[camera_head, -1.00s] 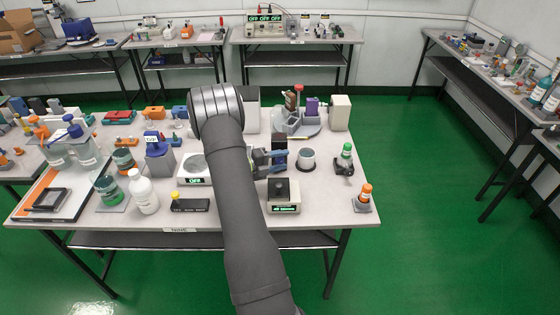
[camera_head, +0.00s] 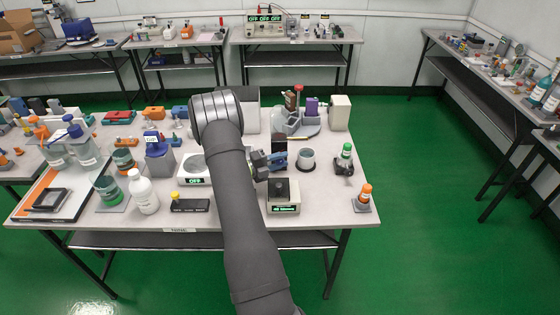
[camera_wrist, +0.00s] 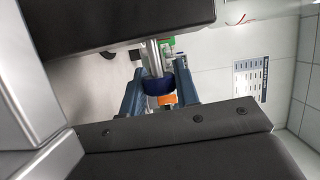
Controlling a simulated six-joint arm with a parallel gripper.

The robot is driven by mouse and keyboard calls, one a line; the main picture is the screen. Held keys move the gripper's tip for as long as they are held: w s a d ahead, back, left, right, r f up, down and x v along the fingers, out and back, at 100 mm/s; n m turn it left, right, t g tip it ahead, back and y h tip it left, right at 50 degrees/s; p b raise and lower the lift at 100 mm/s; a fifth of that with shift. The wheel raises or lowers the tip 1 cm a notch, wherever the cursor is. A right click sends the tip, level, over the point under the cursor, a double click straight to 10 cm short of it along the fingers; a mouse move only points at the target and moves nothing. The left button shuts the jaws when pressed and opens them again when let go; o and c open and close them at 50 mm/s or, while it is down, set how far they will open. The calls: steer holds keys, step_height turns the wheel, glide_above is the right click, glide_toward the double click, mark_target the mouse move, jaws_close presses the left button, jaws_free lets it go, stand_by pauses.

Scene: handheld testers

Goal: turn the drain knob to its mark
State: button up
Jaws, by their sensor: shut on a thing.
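A dark blue rounded knob (camera_wrist: 158,86) sits at the end of a short silver stem (camera_wrist: 153,58) in the wrist view. My gripper (camera_wrist: 160,80) has its two blue-grey fingers closed on the knob from both sides. In the head view my gripper (camera_head: 268,162) is at the front of a dark upright block (camera_head: 279,143) on the middle table, and the knob is not clearly visible there. I cannot make out the knob's mark.
A scale-like device with a green display (camera_head: 284,209) stands close in front. A white bottle (camera_head: 144,192) is at the left. The table's right front corner is partly clear.

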steer(key=o, duration=0.9)
steer(key=shift+o, duration=0.2)
steer(key=shift+a, duration=0.1)
steer(key=v, duration=1.2)
steer(key=shift+s, duration=0.1)
